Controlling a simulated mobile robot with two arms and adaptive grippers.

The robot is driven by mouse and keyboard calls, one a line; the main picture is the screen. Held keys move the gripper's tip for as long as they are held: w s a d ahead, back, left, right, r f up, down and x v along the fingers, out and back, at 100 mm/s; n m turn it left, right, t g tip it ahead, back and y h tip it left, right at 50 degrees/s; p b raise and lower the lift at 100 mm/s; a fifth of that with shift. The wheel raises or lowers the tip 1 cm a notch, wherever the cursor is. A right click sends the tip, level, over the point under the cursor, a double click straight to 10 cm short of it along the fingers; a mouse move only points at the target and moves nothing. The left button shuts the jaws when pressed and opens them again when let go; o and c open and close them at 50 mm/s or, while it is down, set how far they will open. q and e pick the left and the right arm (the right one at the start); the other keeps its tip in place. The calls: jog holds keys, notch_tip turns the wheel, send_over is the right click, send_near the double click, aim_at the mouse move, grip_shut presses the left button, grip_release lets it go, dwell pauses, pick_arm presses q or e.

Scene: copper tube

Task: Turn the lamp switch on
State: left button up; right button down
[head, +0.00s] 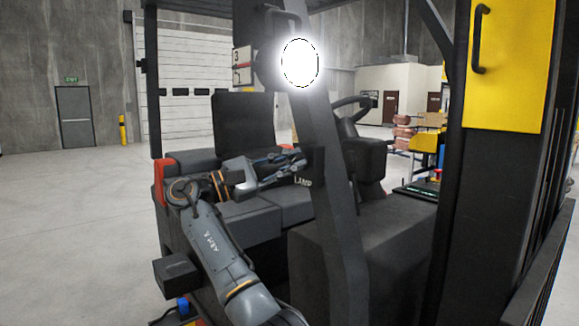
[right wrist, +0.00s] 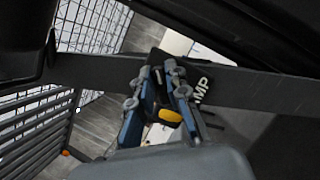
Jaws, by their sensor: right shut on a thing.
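The lamp (head: 300,62) glows bright white high on the dark post of a forklift. The lamp switch box (head: 312,163) sits on the same post, above a white LAMP label (head: 303,182); it also shows in the right wrist view (right wrist: 185,70). My right gripper (head: 298,159) reaches the box from the left. In the right wrist view its fingers (right wrist: 158,72) are shut on the dark lamp switch, which is mostly hidden between them. A yellow piece (right wrist: 170,115) shows between the fingers. My left gripper is not in view.
The forklift's seat (head: 242,122) is behind my right arm, and its steering wheel (head: 352,103) is behind the post. A yellow panel (head: 505,65) with a black handle stands at the right. Open concrete floor (head: 75,215) lies to the left.

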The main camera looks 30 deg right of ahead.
jog(key=shift+m+y, duration=0.4)
jog(key=shift+m, duration=1)
jog(key=c, duration=1.3)
grip_release()
jog(key=v, duration=0.7)
jog(key=shift+w+a+f, duration=0.1)
jog(key=shift+w+a, duration=0.05)
